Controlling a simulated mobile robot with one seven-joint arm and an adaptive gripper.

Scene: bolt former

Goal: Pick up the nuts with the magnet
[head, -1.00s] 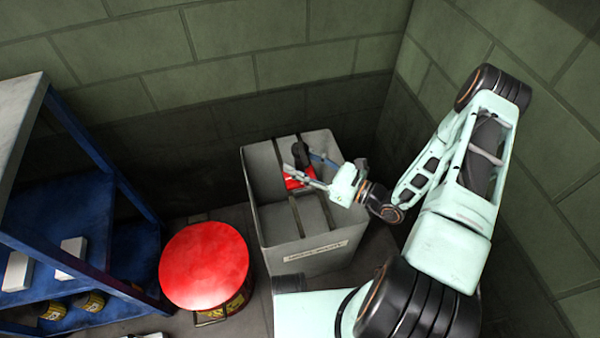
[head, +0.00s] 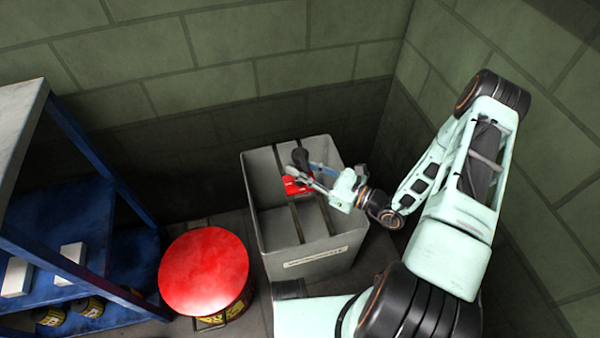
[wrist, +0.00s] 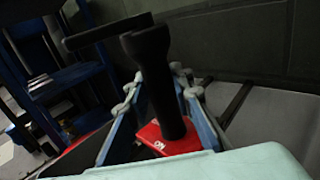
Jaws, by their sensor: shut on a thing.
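The magnet has a black handle (head: 301,160) and a red base (head: 297,186). My gripper (head: 303,176) is shut on the handle, with the red base below the fingers. In the wrist view the black handle (wrist: 158,85) stands between the two fingers, and the red base (wrist: 168,142) shows behind them. The magnet is over or inside the grey divided bin (head: 318,252); its exact height is unclear. No nuts can be made out; the bin's compartment floors are mostly hidden or dark.
A red-lidded drum (head: 204,272) stands left of the bin. A blue shelf (head: 75,215) with white boxes and small tins is at far left. Block walls close off the back and right.

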